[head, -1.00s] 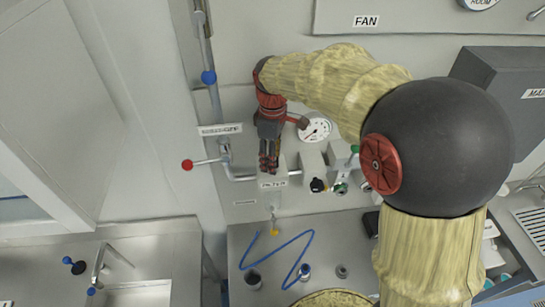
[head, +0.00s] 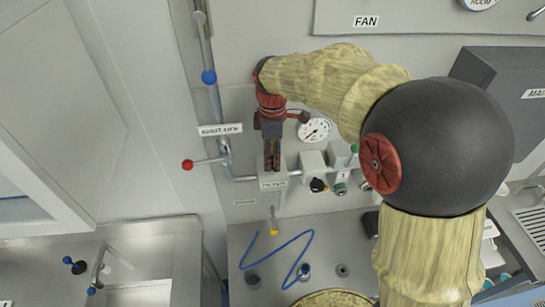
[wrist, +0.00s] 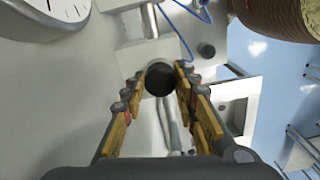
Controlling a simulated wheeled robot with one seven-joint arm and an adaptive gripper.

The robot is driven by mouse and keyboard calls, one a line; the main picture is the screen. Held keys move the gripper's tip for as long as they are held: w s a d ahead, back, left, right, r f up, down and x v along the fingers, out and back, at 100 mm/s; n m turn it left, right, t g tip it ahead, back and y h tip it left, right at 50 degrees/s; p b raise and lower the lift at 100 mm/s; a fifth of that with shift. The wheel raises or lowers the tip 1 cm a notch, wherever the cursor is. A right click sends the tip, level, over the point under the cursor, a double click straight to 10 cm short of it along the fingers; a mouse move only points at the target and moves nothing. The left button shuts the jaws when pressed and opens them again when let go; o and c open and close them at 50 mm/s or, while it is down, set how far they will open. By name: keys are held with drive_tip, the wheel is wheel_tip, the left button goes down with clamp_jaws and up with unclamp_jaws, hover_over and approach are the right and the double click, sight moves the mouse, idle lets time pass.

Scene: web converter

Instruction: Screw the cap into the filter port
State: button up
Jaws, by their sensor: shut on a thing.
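My gripper (head: 271,163) points down over the filter block (head: 273,199), which carries a "FILTER" label and stands on the back wall. In the wrist view, my gripper (wrist: 165,82) is shut on the cap (wrist: 159,79), a dark round piece between the yellow-padded fingertips. The cap sits at the top of the block. The filter port is hidden below the cap and fingers, so I cannot tell how deep the cap sits.
A pressure gauge (head: 314,130) and a valve block (head: 313,171) are close on the right. A red-knobbed lever (head: 188,165) is on the left. Below, a steel counter (head: 325,235) carries a blue hose (head: 285,243) and several small cylinders.

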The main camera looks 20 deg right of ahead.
clamp_jaws()
drive_tip(key=shift+m, duration=2)
drive_tip(key=m, duration=0.3)
drive_tip(key=shift+m, duration=0.5)
drive_tip(key=m, duration=0.3)
drive_tip(key=shift+m, duration=0.3)
drive_tip(key=shift+m, duration=0.4)
